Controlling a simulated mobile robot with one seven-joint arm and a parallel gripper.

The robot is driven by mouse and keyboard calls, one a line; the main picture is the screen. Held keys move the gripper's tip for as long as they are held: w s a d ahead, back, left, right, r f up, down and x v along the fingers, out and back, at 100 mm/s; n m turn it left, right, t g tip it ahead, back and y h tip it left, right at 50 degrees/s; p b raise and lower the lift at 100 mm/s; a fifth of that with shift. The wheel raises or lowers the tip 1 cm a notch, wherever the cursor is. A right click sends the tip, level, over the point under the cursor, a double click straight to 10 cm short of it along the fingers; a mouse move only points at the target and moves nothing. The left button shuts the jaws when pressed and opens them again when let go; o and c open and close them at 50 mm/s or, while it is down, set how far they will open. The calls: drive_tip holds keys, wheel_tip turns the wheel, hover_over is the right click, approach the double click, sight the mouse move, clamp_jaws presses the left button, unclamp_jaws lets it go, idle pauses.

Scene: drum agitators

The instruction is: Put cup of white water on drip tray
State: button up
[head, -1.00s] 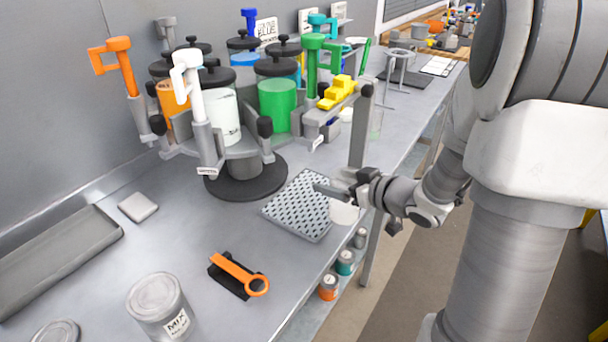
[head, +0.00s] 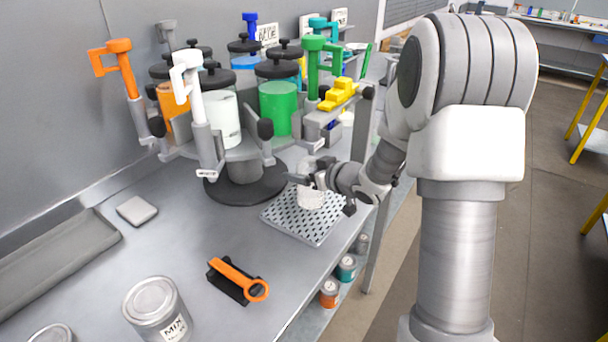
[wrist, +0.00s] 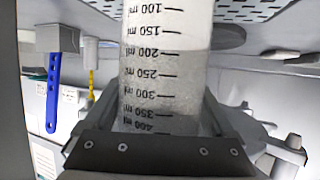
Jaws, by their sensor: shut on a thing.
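A clear graduated cup with pale whitish contents (head: 311,198) appears over the middle of the perforated grey drip tray (head: 287,228) in the head view. My gripper (head: 307,178) is shut on its upper part. In the wrist view the cup (wrist: 165,65) fills the middle, with its ml markings inverted. The dark gripper edge (wrist: 160,153) lies across it. The perforated tray (wrist: 245,12) shows at the top of that view. The cup's base is cut off there, so I cannot tell whether it touches the tray.
The drum carousel (head: 245,190) with coloured handles stands just behind and left of the tray. A yellow block piece (head: 338,94) sits above right. An orange-handled tool (head: 238,277) and a MIX can (head: 155,308) are in front. Small paint pots (head: 346,267) stand on a lower shelf.

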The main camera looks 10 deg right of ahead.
drive_tip(key=shift+f, duration=0.25)
drive_tip(key=shift+f, duration=0.15)
drive_tip(key=o, duration=1.2)
drive_tip(key=shift+o, duration=0.2)
